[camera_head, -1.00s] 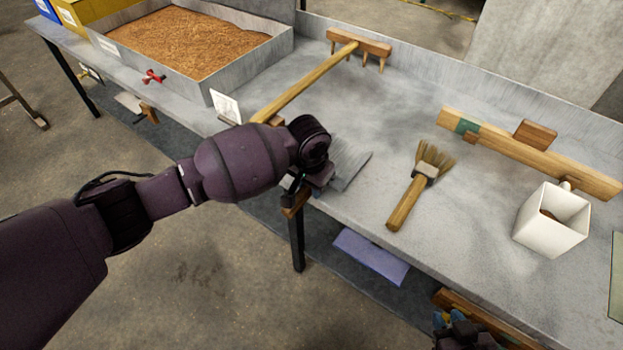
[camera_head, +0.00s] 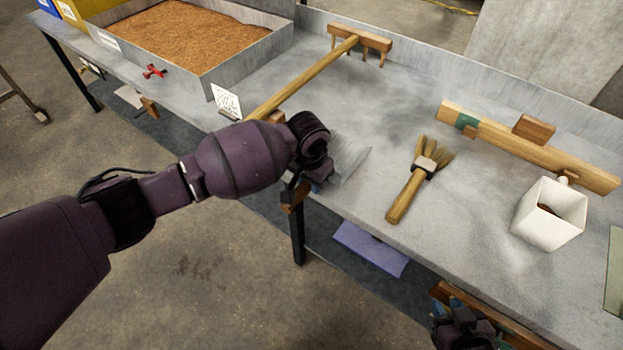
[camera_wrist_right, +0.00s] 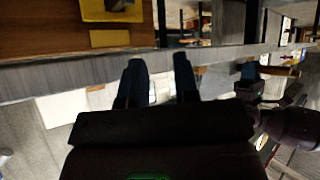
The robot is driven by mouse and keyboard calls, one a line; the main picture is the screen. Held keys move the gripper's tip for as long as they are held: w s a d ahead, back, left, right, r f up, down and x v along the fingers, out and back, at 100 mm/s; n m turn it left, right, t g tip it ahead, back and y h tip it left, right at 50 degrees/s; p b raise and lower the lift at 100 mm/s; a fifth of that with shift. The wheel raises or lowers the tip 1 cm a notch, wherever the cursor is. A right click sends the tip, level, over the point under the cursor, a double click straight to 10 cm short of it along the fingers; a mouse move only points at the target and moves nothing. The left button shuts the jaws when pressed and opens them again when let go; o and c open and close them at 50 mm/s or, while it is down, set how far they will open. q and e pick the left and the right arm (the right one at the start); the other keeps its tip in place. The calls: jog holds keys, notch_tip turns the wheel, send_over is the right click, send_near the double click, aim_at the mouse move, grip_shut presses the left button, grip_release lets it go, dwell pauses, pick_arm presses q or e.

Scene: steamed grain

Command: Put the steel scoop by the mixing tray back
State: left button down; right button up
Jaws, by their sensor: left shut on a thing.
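The steel scoop (camera_head: 351,158) shows in the head view as a grey metal shape just right of my left wrist, over the near edge of the table. My left gripper (camera_head: 316,184) is shut on it; the wrist hides the handle and most of the grip. The mixing tray (camera_head: 247,57), a grey box filled with brown grain, stands at the back left, apart from the scoop. My right gripper (camera_head: 466,332) is low at the bottom right, beside the table's front. In the right wrist view its two fingers (camera_wrist_right: 160,84) are apart with nothing between them.
A wooden rake (camera_head: 318,74) lies behind my left gripper. A brush (camera_head: 410,188), a wooden bar (camera_head: 540,154) and a white square cup (camera_head: 549,216) are to the right. A small white card (camera_head: 226,101) stands by the tray. The table's middle is clear.

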pick_arm(q)
jog(key=shift+f, duration=0.3)
pick_arm(e)
jog(key=shift+s+f, duration=0.1)
jog(key=shift+s, duration=0.05)
dwell(0.4)
pick_arm(q)
jog(key=c, duration=0.8)
grip_release()
jog(key=shift+o, duration=0.2)
jog(key=r+p, duration=0.1)
jog(key=r, duration=0.5)
jog(key=r+p, duration=0.1)
jog(key=r, duration=0.3)
jog(key=shift+s+a+p, duration=0.2)
jog(key=shift+s+p, duration=0.05)
jog(key=shift+p, duration=0.1)
jog(key=shift+r, duration=0.35)
pick_arm(e)
jog(key=shift+s+d+r, duration=0.3)
jog(key=shift+s+r, duration=0.2)
jog(key=shift+r, duration=0.2)
